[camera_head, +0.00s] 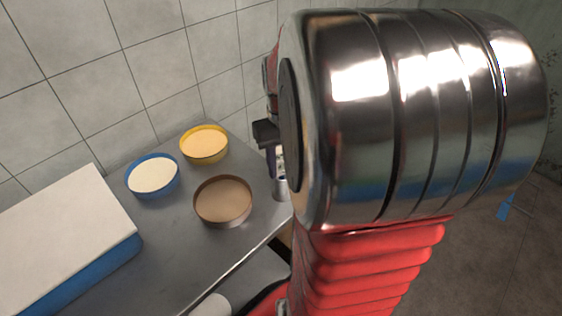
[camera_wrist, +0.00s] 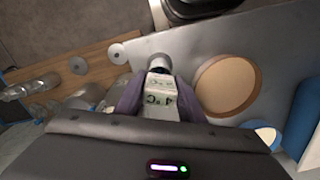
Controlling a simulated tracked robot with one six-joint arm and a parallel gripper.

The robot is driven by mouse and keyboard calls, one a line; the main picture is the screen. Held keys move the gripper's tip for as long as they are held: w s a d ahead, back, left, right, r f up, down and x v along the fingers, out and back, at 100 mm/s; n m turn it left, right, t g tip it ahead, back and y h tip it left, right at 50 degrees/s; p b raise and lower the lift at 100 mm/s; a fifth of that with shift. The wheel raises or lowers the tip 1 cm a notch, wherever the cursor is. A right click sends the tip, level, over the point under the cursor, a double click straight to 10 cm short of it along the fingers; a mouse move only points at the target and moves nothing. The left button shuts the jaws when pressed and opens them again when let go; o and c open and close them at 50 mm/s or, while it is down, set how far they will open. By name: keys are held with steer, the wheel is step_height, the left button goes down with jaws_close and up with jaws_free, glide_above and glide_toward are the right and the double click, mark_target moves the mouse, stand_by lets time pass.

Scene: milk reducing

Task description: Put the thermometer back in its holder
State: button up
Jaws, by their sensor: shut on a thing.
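My gripper (camera_wrist: 157,92) is shut on the thermometer (camera_wrist: 160,104), a white body with green °C markings between its dark fingers. In the head view the thermometer (camera_head: 280,160) shows only as a small pale strip, mostly hidden by my arm. A small metal cup, which looks like the holder (camera_head: 281,189), stands at the right edge of the steel table directly below it. In the wrist view the holder (camera_wrist: 158,62) shows just beyond the thermometer's far end. I cannot tell whether the thermometer's tip is inside the holder.
A brown-filled bowl (camera_head: 223,202), a yellow bowl (camera_head: 204,144) and a blue bowl (camera_head: 152,176) stand on the steel table (camera_head: 190,245). A white-topped blue box (camera_head: 70,240) is at the left. Glassware (camera_wrist: 85,97) stands on a wooden surface (camera_wrist: 95,68) below.

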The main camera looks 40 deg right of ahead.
steer(key=o, duration=1.1)
steer(key=shift+r, duration=0.1)
step_height(320, 180, up, 14)
steer(key=shift+f, duration=0.2)
steer(key=shift+s, duration=0.15)
stand_by(0.4)
